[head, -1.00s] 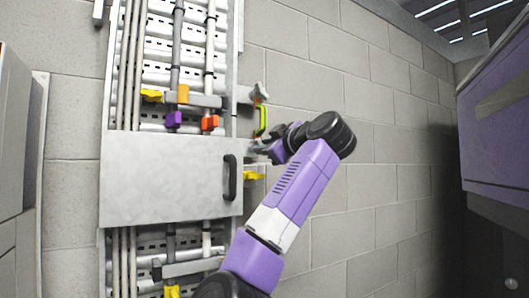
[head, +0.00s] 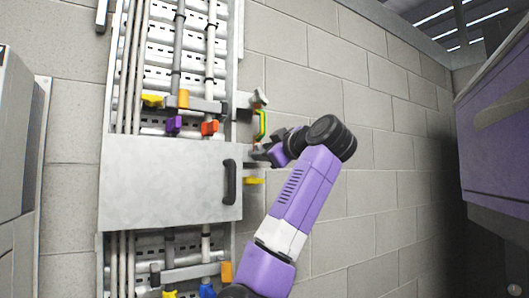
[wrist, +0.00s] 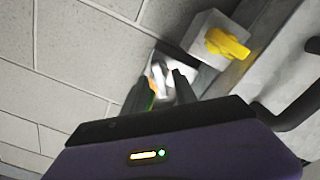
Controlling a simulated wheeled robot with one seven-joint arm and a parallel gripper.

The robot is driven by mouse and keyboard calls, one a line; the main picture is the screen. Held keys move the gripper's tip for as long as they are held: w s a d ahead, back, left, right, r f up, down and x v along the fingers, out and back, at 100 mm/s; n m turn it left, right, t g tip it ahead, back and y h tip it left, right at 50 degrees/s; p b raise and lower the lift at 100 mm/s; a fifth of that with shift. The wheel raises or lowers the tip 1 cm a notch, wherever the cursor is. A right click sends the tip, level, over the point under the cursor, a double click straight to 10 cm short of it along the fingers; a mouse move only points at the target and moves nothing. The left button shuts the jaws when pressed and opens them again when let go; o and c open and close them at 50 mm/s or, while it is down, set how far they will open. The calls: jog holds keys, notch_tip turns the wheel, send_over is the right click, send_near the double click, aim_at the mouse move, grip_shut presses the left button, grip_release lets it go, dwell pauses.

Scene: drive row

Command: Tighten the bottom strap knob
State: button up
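A lower strap bar (head: 190,273) crosses the pipes below the grey door, at the bottom of the head view. A yellow knob (head: 170,294) and a blue knob (head: 207,291) hang under it, partly cut off by the frame edge. I cannot tell which one the task names. My gripper (head: 256,152) is right of the door's upper right edge, well above that bar. In the wrist view my gripper (wrist: 160,80) has its fingers apart, with a bright metal part visible between or beyond them. Another yellow knob (wrist: 227,43) sits on a grey box, right of the fingers.
The grey door (head: 160,182) has a black handle (head: 230,182) close to my gripper. A green-yellow part (head: 262,124) is just above my gripper. An upper strap bar (head: 205,106) carries several coloured knobs. A purple cabinet (head: 495,150) stands at right; the brick wall between is clear.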

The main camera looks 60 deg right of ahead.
jog(key=b+v, duration=0.2)
jog(key=v, duration=0.5)
jog(key=shift+s+a, duration=0.15)
jog(key=shift+s, duration=0.1)
dwell(0.3)
